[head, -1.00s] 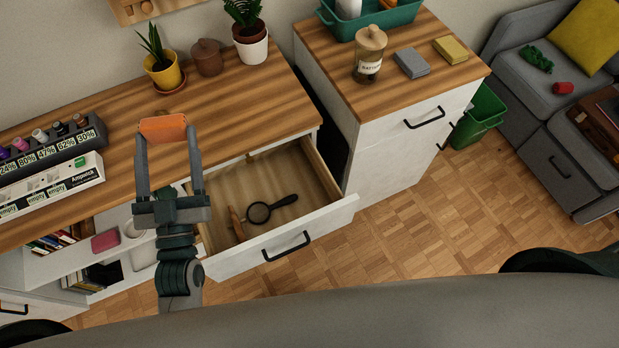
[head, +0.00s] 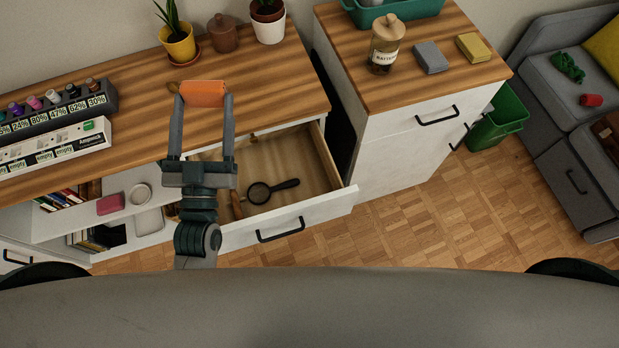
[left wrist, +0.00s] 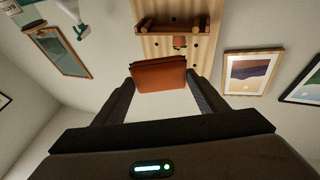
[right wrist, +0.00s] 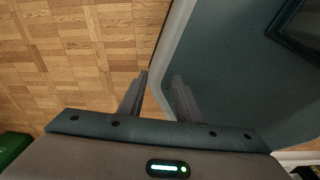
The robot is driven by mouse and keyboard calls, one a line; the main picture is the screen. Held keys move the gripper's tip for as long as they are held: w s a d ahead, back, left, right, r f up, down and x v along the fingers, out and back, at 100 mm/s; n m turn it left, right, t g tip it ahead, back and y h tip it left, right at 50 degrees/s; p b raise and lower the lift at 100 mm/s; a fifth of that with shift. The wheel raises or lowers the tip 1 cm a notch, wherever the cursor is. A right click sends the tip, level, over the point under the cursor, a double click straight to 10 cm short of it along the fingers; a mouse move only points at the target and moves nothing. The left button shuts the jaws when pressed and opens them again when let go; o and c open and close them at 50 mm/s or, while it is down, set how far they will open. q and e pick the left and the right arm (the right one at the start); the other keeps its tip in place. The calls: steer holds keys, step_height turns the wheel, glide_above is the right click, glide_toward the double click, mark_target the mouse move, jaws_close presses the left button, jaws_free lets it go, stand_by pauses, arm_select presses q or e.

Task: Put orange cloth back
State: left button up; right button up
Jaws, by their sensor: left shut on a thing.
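The orange cloth (head: 204,94) is a folded, block-like piece, held between the fingertips of my left gripper (head: 203,101). In the head view it shows in front of the wooden desk top, with the gripper pointing away from me. In the left wrist view the cloth (left wrist: 159,75) spans the gap between both fingers. My right gripper (right wrist: 159,77) shows only in the right wrist view. Its fingers are apart with nothing between them, over the floor and beside a grey surface.
An open drawer (head: 307,212) holds a magnifying glass (head: 262,192). A yellow plant pot (head: 178,44), a brown jar (head: 222,36) and a white pot (head: 268,28) stand along the desk's back. A bottle rack (head: 60,110) is at left. A glass jar (head: 385,46) stands on the right cabinet.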

arm_select(q)
steer(key=w+d+f+m+g+h+b, duration=0.1)
steer(key=w+d+f+m+g+h, duration=0.25)
steer(key=d, duration=0.45)
steer(key=w+d+f+m+g+h+b, duration=0.1)
steer(key=w+d+f+m+g+h, duration=0.15)
steer(key=d+f+g, duration=0.45)
steer(key=w+d+f+m+g+h, duration=0.3)
steer(key=d, duration=0.7)
steer(key=s+a+f+m+g+y+b, duration=0.1)
steer(key=a+f+m+g+y, duration=0.1)
steer(key=f, duration=0.6)
steer(key=s+a+f+m+g+y+b, duration=0.2)
steer(key=a+f+m+g+y, duration=0.1)
steer(key=f, duration=0.4)
steer(key=shift+a+f+g+y, duration=0.35)
steer(key=shift+a+g, duration=0.25)
steer(key=shift+g, duration=0.55)
arm_select(e)
steer(key=w+a+f+t+y, duration=0.1)
steer(key=w+a+t, duration=0.2)
steer(key=w, duration=0.8)
steer(key=shift+w+a, duration=0.3)
steer(key=shift+a, duration=0.55)
arm_select(q)
steer(key=shift+s, duration=0.15)
